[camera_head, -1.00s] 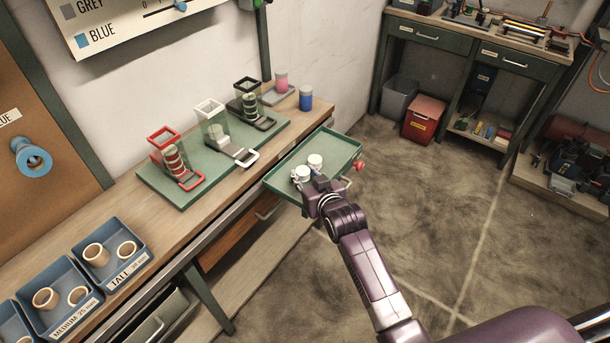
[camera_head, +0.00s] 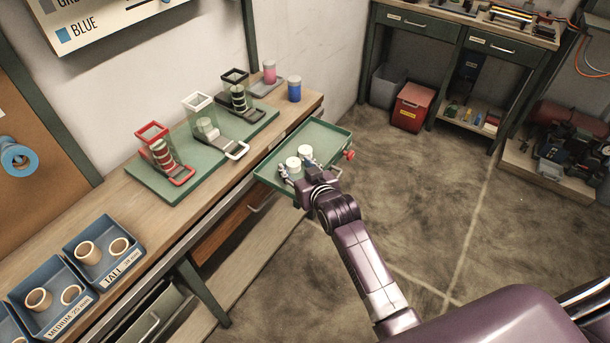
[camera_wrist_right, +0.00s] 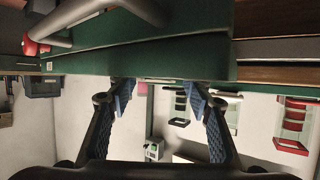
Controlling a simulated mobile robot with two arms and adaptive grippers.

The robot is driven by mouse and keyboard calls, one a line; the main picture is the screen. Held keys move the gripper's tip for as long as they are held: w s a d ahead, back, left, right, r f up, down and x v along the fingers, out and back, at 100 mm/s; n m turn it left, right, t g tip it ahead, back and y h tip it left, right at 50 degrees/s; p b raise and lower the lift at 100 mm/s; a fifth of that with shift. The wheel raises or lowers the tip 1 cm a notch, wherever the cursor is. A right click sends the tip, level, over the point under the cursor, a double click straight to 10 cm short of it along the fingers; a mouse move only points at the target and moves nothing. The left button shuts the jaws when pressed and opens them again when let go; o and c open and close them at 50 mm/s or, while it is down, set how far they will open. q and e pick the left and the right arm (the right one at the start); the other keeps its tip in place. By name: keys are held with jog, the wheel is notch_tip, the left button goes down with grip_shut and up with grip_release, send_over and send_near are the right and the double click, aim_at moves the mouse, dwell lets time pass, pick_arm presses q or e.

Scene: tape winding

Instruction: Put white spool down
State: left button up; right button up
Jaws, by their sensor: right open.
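Two white spools stand upright close together on the green tray (camera_head: 325,137): the nearer one (camera_head: 293,164) and the farther one (camera_head: 306,152). My right gripper (camera_head: 297,171) is at the tray's near side, low by the nearer spool. Its fingers are open, one to each side of that spool, and partly cover its lower part; I cannot tell whether they touch it. In the right wrist view the open fingers (camera_wrist_right: 160,92) are wide apart with no spool clearly seen between them. My left gripper is not in view.
On the workbench left of the tray, a green mat (camera_head: 172,187) carries red, white and black framed holders. A blue spool (camera_head: 294,90) and a pink spool (camera_head: 269,73) stand behind. Blue bins (camera_head: 105,248) hold rings. The tray's far half is clear.

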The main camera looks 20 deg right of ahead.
jog(key=v, duration=1.1)
jog(key=shift+s, duration=0.1)
jog(key=shift+c, duration=0.5)
dwell(0.5)
